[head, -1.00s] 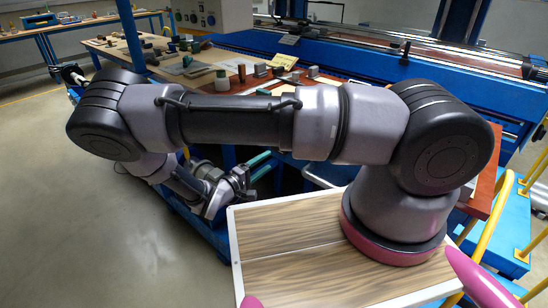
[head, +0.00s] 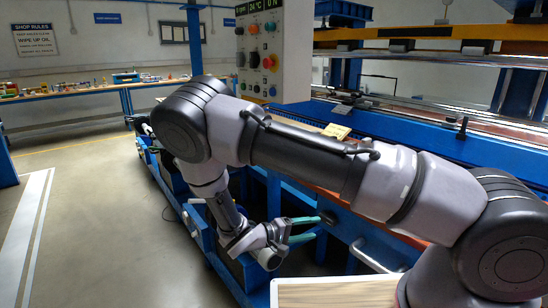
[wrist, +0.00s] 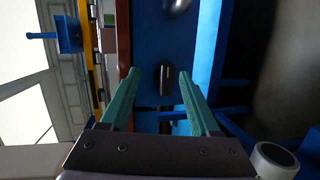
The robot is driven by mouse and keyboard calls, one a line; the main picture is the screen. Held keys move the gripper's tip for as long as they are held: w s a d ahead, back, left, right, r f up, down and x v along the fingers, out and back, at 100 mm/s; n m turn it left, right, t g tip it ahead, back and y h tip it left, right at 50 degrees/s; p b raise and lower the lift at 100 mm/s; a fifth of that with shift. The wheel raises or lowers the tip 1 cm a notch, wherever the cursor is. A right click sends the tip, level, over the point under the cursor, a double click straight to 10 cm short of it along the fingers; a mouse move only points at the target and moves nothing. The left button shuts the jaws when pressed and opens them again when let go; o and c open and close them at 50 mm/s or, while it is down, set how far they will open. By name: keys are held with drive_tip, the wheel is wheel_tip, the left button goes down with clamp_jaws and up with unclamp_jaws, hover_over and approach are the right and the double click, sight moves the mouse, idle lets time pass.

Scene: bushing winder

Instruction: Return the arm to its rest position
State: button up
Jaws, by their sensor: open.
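My gripper (head: 316,228) is low in the middle of the head view, at the end of my bent arm. Its two teal fingers point right, toward the blue frame of the workbench (head: 291,190). In the wrist view, my gripper (wrist: 159,73) has its fingers wide apart with nothing between them. A dark rounded knob (wrist: 165,74) on a blue panel (wrist: 185,45) shows beyond the gap. I cannot tell whether the fingers touch anything. My elbow stands high at the left, and my upper arm crosses in front of the bench.
A control box (head: 275,50) with colored buttons hangs above the bench. The blue winding machine (head: 440,135) fills the right back. Open grey floor (head: 100,215) lies at left. A long bench (head: 75,97) with small items stands at the far wall.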

drive_tip(key=s+d+r+m+g+y, duration=0.15)
drive_tip(key=r+y, duration=0.25)
drive_tip(key=r, duration=0.4)
drive_tip(key=s+d+r+m+g+y, duration=0.1)
drive_tip(key=d+r+m+g+y, duration=0.25)
drive_tip(key=r, duration=0.55)
drive_tip(key=s+d+r+m+g+y, duration=0.15)
drive_tip(key=r+y, duration=0.25)
drive_tip(key=r, duration=0.4)
drive_tip(key=s+d+r+m+t+y, duration=0.1)
drive_tip(key=s+d+r+t+y, duration=0.1)
drive_tip(key=s+r, duration=0.3)
drive_tip(key=s+d+r+m+t+y, duration=0.1)
drive_tip(key=s+d+r+t+y, duration=0.2)
drive_tip(key=r, duration=1)
drive_tip(key=shift+s+d+r+t, duration=0.25)
drive_tip(key=shift+s+d+t, duration=0.35)
drive_tip(key=shift+s+t, duration=0.4)
drive_tip(key=shift+w, duration=0.15)
